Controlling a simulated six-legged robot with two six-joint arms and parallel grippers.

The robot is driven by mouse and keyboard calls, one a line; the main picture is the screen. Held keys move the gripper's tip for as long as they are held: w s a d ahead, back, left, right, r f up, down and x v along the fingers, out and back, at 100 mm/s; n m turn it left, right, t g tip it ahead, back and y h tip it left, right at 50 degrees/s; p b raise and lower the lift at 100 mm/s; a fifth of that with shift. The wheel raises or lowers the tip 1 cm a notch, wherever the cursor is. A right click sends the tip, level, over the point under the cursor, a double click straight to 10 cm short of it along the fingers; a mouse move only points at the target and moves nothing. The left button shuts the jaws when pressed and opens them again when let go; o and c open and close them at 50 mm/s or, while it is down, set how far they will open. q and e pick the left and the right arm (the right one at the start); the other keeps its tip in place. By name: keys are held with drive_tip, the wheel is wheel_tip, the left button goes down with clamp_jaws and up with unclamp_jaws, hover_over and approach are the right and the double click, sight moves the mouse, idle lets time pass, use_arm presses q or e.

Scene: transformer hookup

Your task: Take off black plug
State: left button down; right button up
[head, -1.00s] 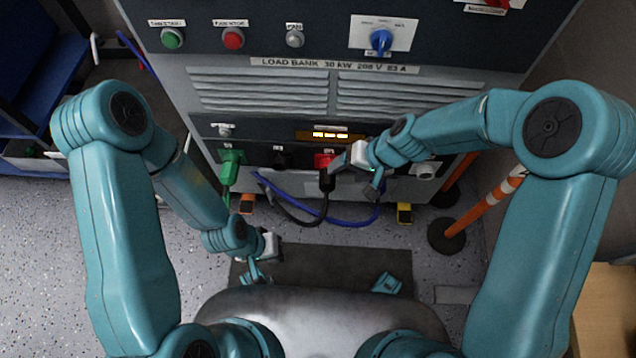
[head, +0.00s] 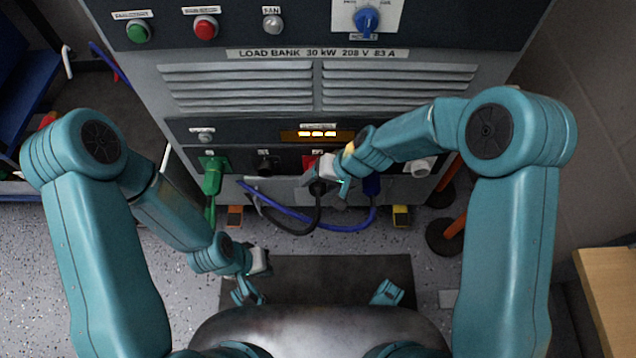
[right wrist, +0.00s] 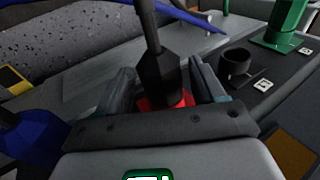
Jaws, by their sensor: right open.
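The black plug (head: 318,188) sits at the red socket (head: 309,162) on the load bank's lower panel, with its black cable hanging below. In the right wrist view the black plug (right wrist: 160,75) stands on the red socket (right wrist: 165,103). My right gripper (head: 333,183) is at the plug; its open fingers (right wrist: 162,88) lie on both sides of it, with gaps visible. The black socket (head: 265,163) is empty, and its open ring (right wrist: 237,64) shows in the wrist view. My left gripper (head: 248,294) is low, over the dark mat, apparently open and empty.
A green plug (head: 213,176) sits in the left socket and a blue plug (head: 372,184) at the right. A blue cable (head: 290,213) loops below the panel beside the black cable. An orange post (head: 454,228) stands right of the cabinet, and a wooden surface (head: 608,290) is at lower right.

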drive_tip(key=shift+c, duration=0.4)
drive_tip(key=c, duration=1)
drive_tip(key=o, duration=1.2)
drive_tip(key=shift+c, duration=1.3)
